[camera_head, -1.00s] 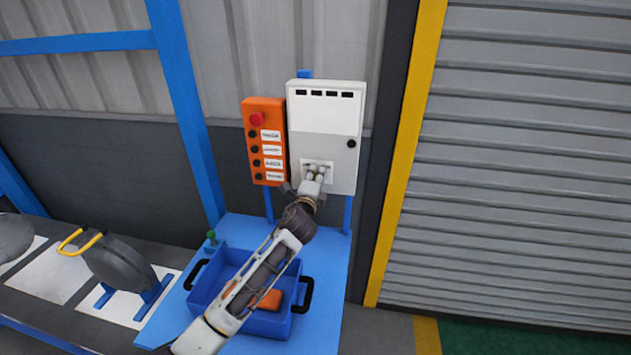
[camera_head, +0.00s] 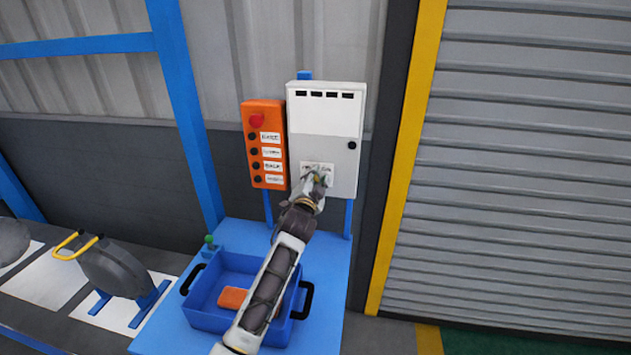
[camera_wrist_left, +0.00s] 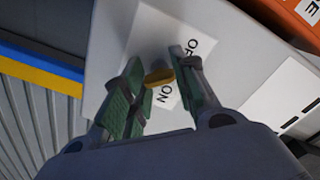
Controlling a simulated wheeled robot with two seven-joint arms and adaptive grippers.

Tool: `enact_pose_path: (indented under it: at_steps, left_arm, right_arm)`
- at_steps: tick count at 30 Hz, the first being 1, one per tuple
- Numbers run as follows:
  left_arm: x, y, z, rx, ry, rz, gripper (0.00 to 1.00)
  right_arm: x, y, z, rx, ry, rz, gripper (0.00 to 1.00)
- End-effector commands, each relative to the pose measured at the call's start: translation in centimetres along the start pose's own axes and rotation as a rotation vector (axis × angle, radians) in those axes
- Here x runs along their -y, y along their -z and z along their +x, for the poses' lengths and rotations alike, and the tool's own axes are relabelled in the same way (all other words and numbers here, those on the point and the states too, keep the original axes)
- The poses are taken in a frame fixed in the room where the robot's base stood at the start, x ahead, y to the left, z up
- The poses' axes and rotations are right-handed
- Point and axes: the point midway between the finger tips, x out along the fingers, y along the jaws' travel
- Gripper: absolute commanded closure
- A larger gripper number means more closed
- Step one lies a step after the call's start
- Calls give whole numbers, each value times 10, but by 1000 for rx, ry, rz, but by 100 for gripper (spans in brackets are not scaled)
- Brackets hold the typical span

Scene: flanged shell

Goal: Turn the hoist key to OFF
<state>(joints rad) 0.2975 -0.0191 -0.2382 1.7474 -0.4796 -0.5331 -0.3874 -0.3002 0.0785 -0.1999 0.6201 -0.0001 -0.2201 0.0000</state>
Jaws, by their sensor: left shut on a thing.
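The hoist key (camera_wrist_left: 160,76) is a small yellow piece on the white label plate (camera_head: 308,168), low on the front of the grey-white cabinet (camera_head: 325,120). In the left wrist view the label plate (camera_wrist_left: 150,35) shows the words OFF and ON, partly covered by a finger. My left gripper (camera_head: 319,180) is at the plate. In the left wrist view its green-padded fingers (camera_wrist_left: 161,79) are on both sides of the key, shut on it. The key's exact angle is hard to tell. My right gripper is in neither view.
An orange button box (camera_head: 264,145) with a red button stands directly left of the cabinet. Below, a blue tray (camera_head: 195,312) holding an orange object (camera_head: 234,299) sits on a blue table (camera_head: 330,270). A shutter (camera_head: 520,150) is at right.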

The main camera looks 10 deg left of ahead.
Motion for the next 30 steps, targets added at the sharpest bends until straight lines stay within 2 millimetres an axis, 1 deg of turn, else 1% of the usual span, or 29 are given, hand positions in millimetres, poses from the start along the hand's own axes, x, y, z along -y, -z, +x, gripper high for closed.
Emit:
enact_pose_path:
  at_steps: [6,19,20,24,25,30]
  left_arm:
    - [-1,-1,0,3,-2,-64,96]
    - [-1,-1,0,3,-3,-77,96]
    - [-1,-1,0,3,-3,-77,71]
    - [-1,-1,0,2,-2,-76,53]
    - [-1,-1,0,2,-2,-76,50]
    - [0,0,0,1,-1,-76,50]
  right_arm:
    - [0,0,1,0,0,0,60]
    - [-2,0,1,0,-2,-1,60]
    - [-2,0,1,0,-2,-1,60]
    - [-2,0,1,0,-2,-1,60]
    - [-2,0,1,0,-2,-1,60]
    - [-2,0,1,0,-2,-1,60]
